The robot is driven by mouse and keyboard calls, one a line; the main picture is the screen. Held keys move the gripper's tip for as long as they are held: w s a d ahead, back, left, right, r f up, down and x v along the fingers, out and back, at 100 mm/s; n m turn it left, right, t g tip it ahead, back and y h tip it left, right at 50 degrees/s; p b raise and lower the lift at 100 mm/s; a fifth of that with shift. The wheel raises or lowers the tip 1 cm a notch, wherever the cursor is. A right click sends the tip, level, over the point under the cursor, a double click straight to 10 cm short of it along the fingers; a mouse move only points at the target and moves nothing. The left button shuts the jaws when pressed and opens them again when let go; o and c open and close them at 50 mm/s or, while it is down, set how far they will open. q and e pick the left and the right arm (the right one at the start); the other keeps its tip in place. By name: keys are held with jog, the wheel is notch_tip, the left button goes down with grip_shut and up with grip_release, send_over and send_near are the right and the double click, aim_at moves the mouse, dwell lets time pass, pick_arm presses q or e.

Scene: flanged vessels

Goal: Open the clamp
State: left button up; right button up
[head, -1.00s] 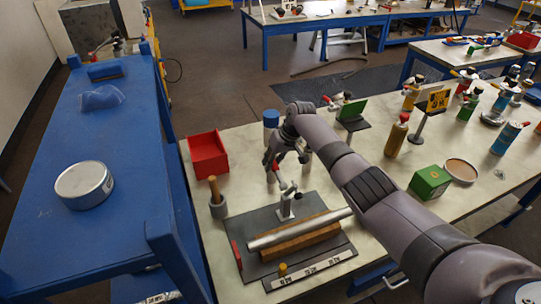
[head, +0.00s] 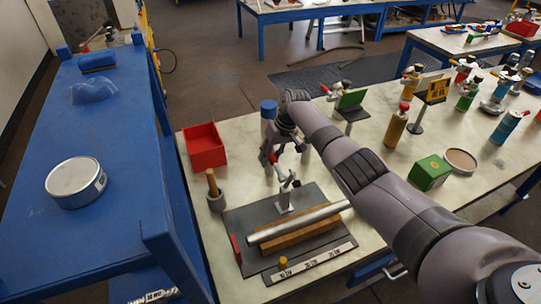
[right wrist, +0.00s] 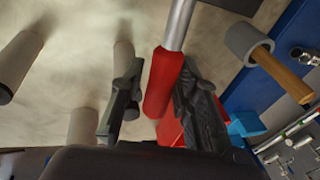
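The clamp (head: 285,190) is a metal toggle clamp with a red handle, standing on a dark base plate (head: 238,215). A silver bar (head: 305,222) lies on a wooden block (head: 300,238) in front of it. My right gripper (head: 277,152) is at the clamp's handle, reaching in from the right. In the right wrist view, the red handle (right wrist: 164,82) lies between the two fingers of my open right gripper (right wrist: 161,72). The handle is close to the right-hand finger, with a gap to the left-hand one; contact is unclear. My left gripper is not in view.
A red bin (head: 204,148) and a grey holder with a wooden-handled tool (head: 215,198) stand left of the clamp. A blue-capped cylinder (head: 268,112) and other upright cylinders stand close to my right gripper. A green box (head: 430,172) stands to the right.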

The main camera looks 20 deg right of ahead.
jog(key=shift+o, duration=0.9)
jog(key=shift+r, duration=0.1)
jog(key=v, duration=1.2)
